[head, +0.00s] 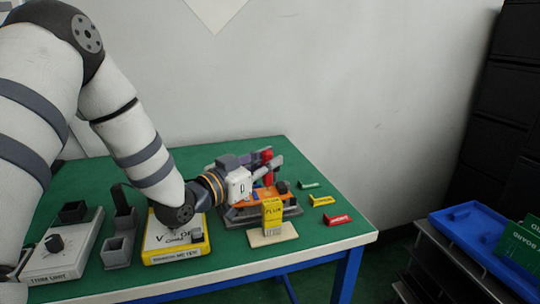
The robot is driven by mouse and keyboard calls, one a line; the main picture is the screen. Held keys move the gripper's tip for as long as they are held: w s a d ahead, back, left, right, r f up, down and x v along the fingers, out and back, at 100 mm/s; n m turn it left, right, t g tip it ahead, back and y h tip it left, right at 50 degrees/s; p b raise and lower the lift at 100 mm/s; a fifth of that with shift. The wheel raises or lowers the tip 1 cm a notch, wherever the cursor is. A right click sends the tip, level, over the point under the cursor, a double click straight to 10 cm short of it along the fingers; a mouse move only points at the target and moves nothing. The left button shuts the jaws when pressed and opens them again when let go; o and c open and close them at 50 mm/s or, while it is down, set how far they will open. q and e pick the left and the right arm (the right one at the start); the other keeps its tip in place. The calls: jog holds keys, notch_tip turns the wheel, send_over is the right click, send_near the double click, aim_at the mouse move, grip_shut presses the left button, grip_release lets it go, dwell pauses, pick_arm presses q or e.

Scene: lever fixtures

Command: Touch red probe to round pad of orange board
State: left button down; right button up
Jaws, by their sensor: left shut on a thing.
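The orange board (259,192) sits in a grey fixture (238,213) at the right of the green table. My left gripper (268,168) comes in from the left over the board and is shut on the red probe (268,181). The probe looks about upright, with its lower end at or just above the board. I cannot tell whether it touches. The round pad cannot be made out; the gripper, the probe and a yellow block hide part of the board. My right gripper is out of view.
A yellow-edged meter box (160,244) lies under my left arm. A yellow block (272,214) stands on a beige base (262,238) before the board. Green (309,185), yellow (321,200) and red (337,219) tags lie right. Grey holder (117,251) and trim unit (62,250) stand left.

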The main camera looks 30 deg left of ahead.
aim_at(267, 150)
pick_arm(q)
jog(key=shift+f, duration=0.3)
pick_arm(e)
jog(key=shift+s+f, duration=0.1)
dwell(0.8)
pick_arm(q)
jog(key=shift+f, duration=0.15)
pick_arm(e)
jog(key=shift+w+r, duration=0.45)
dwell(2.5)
pick_arm(q)
jog(key=shift+p, duration=0.3)
notch_tip(267, 150, up, 3)
jog(key=shift+r+p, duration=0.1)
jog(key=shift+p, duration=0.5)
notch_tip(267, 150, up, 2)
jog(key=shift+r, duration=0.95)
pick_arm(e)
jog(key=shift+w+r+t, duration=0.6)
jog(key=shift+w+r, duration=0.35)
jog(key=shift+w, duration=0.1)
